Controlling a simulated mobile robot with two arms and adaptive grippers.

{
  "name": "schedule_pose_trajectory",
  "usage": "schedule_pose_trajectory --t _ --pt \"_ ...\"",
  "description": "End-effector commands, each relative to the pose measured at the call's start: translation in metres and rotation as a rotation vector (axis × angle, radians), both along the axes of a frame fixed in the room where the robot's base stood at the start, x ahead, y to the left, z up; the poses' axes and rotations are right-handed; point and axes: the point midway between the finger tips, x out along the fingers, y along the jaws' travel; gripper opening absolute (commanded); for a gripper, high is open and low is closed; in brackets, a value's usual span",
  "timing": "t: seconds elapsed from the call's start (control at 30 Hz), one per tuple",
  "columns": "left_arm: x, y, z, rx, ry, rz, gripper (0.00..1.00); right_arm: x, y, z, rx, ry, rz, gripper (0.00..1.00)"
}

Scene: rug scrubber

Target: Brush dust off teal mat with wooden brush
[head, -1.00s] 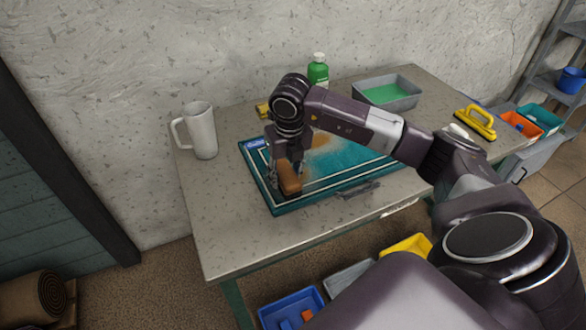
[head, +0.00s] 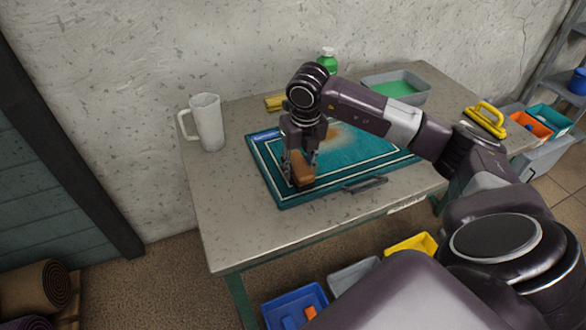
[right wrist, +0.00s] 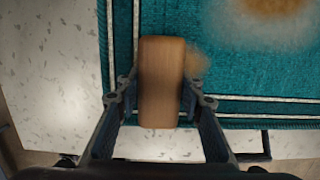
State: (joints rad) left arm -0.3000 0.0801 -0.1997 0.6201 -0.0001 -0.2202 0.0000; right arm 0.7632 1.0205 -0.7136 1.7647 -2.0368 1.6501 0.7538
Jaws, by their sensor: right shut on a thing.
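The teal mat (head: 275,187) with white border lines lies on the table. Orange-brown dust (head: 343,137) shows near its middle, and it also shows at the top of the right wrist view (right wrist: 275,5). A faint brown smudge (right wrist: 196,64) is beside the brush. My right gripper (head: 301,168) is shut on the wooden brush (head: 303,181), a brown block held over the mat's near left part. In the right wrist view the brush (right wrist: 161,85) sits between both fingers. Its bristles are hidden, so I cannot tell whether it touches the mat. My left gripper is out of view.
A white mug (head: 208,122) stands left of the mat. A green bottle (head: 327,60) and a grey basin with green liquid (head: 396,88) are at the back. A yellow-handled scrubber (head: 486,119) is at the right. A dark handled tool (head: 366,185) lies by the mat's front edge.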

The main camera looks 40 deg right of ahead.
Motion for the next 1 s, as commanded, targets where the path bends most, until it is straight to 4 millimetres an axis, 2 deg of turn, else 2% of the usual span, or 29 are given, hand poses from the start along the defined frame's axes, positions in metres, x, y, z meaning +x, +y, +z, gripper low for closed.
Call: schedule_pose_trajectory --t 0.2,0.4,0.57,0.87,1.0 --pt "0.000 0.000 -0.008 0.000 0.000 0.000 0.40 -0.008 -0.026 -0.004 -0.009 0.010 -0.008 0.04" --pt "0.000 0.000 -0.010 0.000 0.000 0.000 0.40 -0.011 -0.038 -0.002 -0.006 0.011 -0.004 0.04" --pt "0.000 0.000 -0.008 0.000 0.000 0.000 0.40 -0.010 -0.030 -0.001 -0.004 0.010 -0.002 0.04" --pt "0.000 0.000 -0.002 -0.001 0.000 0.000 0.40 -0.002 0.001 0.001 0.001 0.008 0.002 0.04" --pt "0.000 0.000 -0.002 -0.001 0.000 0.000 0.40 0.000 0.006 0.002 -0.001 0.007 0.000 0.04"
